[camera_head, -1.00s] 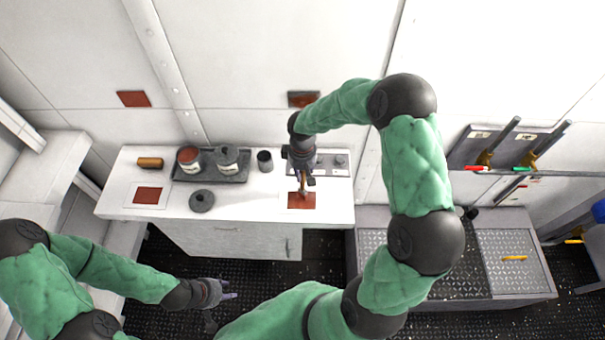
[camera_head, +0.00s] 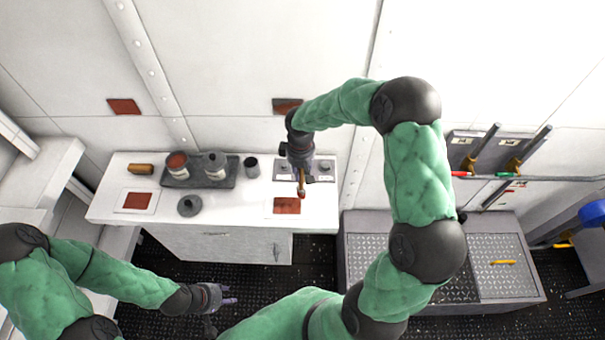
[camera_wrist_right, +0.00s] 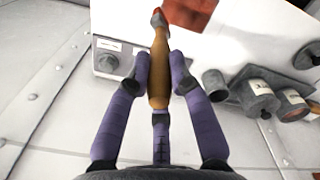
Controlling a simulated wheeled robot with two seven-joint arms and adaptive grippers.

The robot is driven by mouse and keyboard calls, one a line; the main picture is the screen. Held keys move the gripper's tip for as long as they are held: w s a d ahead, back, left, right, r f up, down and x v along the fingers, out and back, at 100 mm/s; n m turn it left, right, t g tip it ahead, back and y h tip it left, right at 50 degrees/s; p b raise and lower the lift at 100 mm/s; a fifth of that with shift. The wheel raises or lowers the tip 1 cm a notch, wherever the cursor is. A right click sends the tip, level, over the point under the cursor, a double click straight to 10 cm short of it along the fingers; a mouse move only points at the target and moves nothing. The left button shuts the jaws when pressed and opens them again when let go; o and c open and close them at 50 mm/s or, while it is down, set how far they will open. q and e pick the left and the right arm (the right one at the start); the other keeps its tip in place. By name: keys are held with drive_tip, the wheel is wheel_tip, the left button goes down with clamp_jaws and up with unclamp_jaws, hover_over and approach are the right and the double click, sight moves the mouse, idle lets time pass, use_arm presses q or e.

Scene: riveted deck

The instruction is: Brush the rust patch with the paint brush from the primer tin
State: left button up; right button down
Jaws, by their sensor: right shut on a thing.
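My right gripper (camera_head: 301,179) is shut on the paint brush, holding it by its wooden handle (camera_wrist_right: 159,65) with the reddish tip (camera_head: 301,194) pointing down. The tip is at the far right corner of the rust patch (camera_head: 286,206) on the bench; I cannot tell whether it touches. The patch also shows in the wrist view (camera_wrist_right: 190,12). A tin with a red top (camera_head: 177,161) and a grey tin (camera_head: 215,166) stand on a dark tray (camera_head: 199,185); I cannot tell which holds primer. My left gripper (camera_head: 229,294) is open and empty, in front of the bench.
Another rust-coloured square (camera_head: 136,202) lies on the bench at left, with a wooden block (camera_head: 140,169) behind it. A dark lid (camera_head: 190,206) and a dark cup (camera_head: 251,167) are near the tray. A metal chest (camera_head: 500,250) stands at right. The bench's front strip is clear.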

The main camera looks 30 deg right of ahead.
drive_tip(key=shift+d+r+p, duration=0.15)
drive_tip(key=shift+r+p, duration=0.3)
drive_tip(key=shift+r, duration=0.5)
drive_tip(key=shift+r+p, duration=0.4)
drive_tip(key=shift+r, duration=0.35)
